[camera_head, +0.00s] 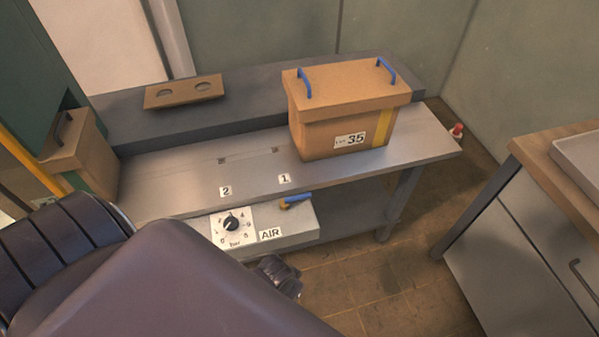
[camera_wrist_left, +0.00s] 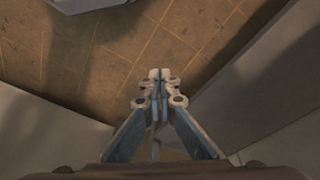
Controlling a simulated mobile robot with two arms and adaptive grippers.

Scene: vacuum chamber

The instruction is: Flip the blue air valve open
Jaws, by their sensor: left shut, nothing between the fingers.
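The blue air valve handle (camera_head: 296,198) sits on the grey control box (camera_head: 300,222) under the table's front edge, right of a black pressure dial (camera_head: 231,223) and above the AIR label (camera_head: 270,233). The handle lies roughly level, its blue end pointing right. My left gripper (camera_head: 284,277) shows partly below the box, past my large dark arm, apart from the valve. In the left wrist view, my left gripper (camera_wrist_left: 160,76) is shut and empty over the floor. The valve is not recognisable there. My right gripper is in neither view.
A cardboard box (camera_head: 335,110) with blue handles stands on the metal table (camera_head: 190,175). A brown holder with two holes (camera_head: 183,92) lies on the back ledge. A cabinet with a wooden top (camera_head: 555,165) stands at right. Brown tiled floor (camera_head: 400,300) is clear between.

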